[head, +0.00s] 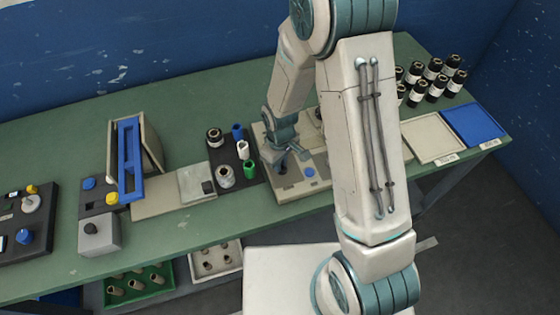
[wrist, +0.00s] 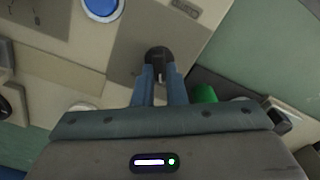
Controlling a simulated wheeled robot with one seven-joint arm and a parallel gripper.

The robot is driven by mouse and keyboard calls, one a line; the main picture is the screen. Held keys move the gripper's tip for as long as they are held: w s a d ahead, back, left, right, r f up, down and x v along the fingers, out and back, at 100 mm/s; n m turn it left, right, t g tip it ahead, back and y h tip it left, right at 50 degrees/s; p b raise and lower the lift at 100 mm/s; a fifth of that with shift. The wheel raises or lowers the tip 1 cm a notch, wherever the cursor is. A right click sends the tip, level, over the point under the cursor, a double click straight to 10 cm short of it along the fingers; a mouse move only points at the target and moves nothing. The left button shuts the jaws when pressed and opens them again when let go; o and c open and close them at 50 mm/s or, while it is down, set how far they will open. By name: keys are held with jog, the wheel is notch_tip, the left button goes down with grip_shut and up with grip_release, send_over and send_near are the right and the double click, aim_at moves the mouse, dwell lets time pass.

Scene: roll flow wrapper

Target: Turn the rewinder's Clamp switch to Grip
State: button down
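The rewinder (head: 300,190) is a beige unit on the green bench, partly hidden behind my arm. Its black switch knob (wrist: 158,54), with a pale mark, sits on a grey panel in the wrist view. My gripper (head: 281,166) points down over the rewinder's left part. In the wrist view, my gripper's (wrist: 160,72) two blue-grey fingers stand either side of the knob, a narrow gap between them. I cannot tell whether they press on it. The label near the panel's upper edge is too blurred to read.
A blue button (wrist: 101,6) is on the same unit, also visible in the head view (head: 310,173). A dark tray (head: 243,172) with spools stands close on the left. A beige tray (head: 434,157), a blue tray (head: 476,125) and several black bottles are at the right.

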jog(key=shift+b, duration=0.3)
jog(key=shift+f+m+b, duration=0.15)
jog(key=shift+m+b, duration=0.6)
jog(key=shift+m, duration=0.35)
jog(key=m+b, duration=0.2)
jog(key=m, duration=0.1)
jog(key=shift+w+d, duration=0.1)
jog(key=shift+d, duration=0.05)
jog(key=m+b, duration=0.1)
jog(key=m, duration=0.2)
jog(key=m+b, duration=0.1)
jog(key=m, duration=0.2)
jog(key=shift+d+m, duration=0.2)
jog(key=shift+m, duration=0.1)
jog(key=c, duration=1.5)
grip_release()
jog(key=shift+o, duration=0.2)
jog(key=shift+r, duration=0.2)
notch_tip(320, 180, up, 14)
